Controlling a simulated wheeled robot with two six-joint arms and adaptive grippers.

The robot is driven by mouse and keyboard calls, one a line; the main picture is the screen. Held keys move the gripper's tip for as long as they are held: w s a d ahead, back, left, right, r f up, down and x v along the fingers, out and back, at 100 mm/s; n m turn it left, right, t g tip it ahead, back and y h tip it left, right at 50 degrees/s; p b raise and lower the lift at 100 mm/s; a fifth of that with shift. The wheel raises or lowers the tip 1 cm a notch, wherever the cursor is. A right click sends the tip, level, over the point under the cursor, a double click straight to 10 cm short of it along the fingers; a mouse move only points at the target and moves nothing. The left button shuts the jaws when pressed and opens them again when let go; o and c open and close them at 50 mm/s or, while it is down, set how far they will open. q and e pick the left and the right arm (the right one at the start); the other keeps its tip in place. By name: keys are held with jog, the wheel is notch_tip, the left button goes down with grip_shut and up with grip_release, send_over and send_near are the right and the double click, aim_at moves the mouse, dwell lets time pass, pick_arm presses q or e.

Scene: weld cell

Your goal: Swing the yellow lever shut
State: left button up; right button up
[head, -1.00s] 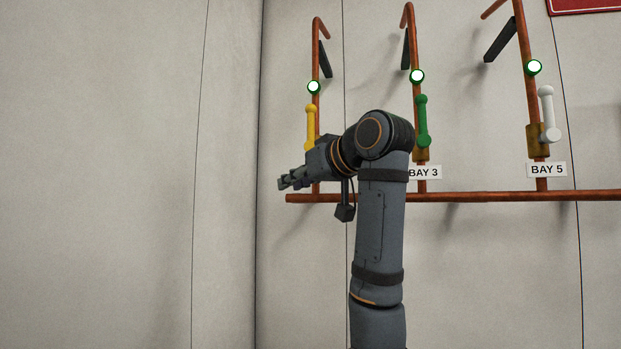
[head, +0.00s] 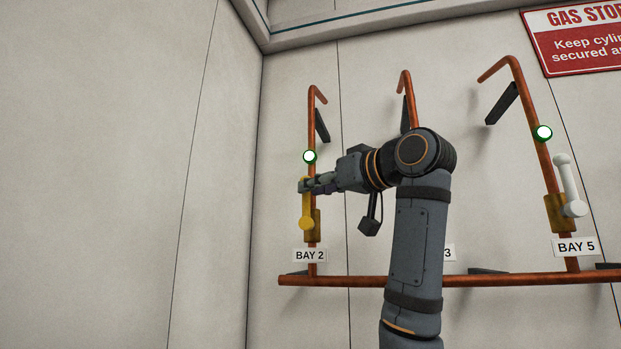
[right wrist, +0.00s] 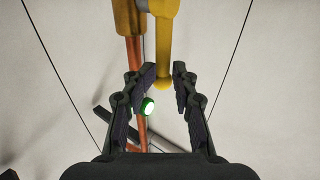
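The yellow lever (head: 307,212) stands upright along the left copper pipe, above the BAY 2 label. Its hub is at the bottom and its free end at the top. My right gripper (head: 308,185) comes from the right and is at the lever's upper end, covering part of it. In the right wrist view the yellow lever (right wrist: 164,45) hangs in from the top. Its rounded end lies between the open fingertips of my right gripper (right wrist: 164,73), with a narrow gap on each side. My left gripper is not in view.
A round lit green-rimmed lamp (head: 309,156) sits on the pipe just above the gripper. My right arm hides most of the middle pipe. The white lever (head: 568,185) of BAY 5 is at the right. A horizontal copper pipe (head: 480,280) runs below. The wall at left is bare.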

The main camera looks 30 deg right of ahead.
aim_at(307, 217)
jog(key=w, duration=0.2)
jog(key=w+a, duration=0.1)
jog(key=shift+w+f, duration=0.25)
jog(key=shift+f, duration=0.05)
jog(key=shift+w+a, duration=0.15)
jog(key=shift+w, duration=0.05)
jog(key=shift+c, duration=1.1)
jog(key=shift+s+d, duration=0.2)
jog(key=shift+d, duration=0.15)
jog(key=shift+c, duration=1.1)
jog(key=shift+s+d, duration=0.15)
grip_shut()
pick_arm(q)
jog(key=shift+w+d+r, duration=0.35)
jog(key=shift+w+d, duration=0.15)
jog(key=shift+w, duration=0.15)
